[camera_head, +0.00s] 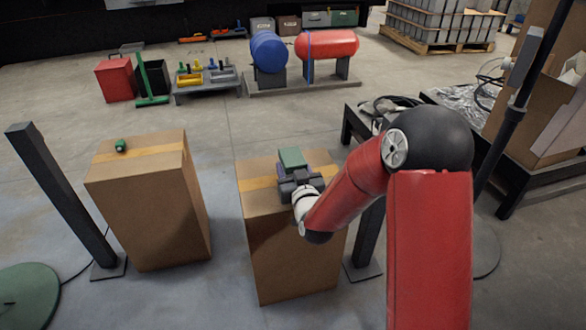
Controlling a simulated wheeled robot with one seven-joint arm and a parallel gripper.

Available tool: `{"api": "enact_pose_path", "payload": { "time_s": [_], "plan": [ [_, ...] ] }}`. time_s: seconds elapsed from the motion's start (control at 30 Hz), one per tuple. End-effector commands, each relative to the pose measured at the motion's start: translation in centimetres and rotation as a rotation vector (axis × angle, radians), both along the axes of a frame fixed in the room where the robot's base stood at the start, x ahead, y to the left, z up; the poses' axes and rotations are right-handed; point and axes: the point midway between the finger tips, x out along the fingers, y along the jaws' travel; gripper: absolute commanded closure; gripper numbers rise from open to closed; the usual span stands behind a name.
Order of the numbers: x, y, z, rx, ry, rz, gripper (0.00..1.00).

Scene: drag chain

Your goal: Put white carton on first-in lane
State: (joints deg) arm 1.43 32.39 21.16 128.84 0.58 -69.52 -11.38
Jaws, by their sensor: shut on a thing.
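My gripper (294,170) is over the top of the right-hand cardboard box (290,245). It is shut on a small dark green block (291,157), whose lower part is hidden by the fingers. I cannot tell whether the block touches the box top. No carton that looks white and no marked lane can be made out in this view.
A second cardboard box (150,205) stands to the left with a small green item (120,145) on top. Dark posts (65,195) stand beside the boxes. A black table (430,130) is at the right. Open floor lies behind the boxes.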

Motion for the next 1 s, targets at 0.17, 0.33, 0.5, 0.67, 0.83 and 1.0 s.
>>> {"api": "enact_pose_path", "payload": {
  "time_s": [0.17,0.33,0.5,0.67,0.83,1.0],
  "plan": [
    [0.0,0.0,-0.4,0.001,-0.002,0.0,0.76],
    [0.0,0.0,-0.3,0.0,0.0,0.0,0.28],
    [0.0,0.0,-0.2,0.0,0.0,0.0,0.26],
    [0.0,0.0,-0.1,0.0,0.0,0.0,0.26],
    [-1.3,-0.4,0.0,-0.001,0.0,0.0,0.26],
    [-5.0,-1.5,-0.1,-0.002,-0.001,0.0,0.26]
  ]
}}
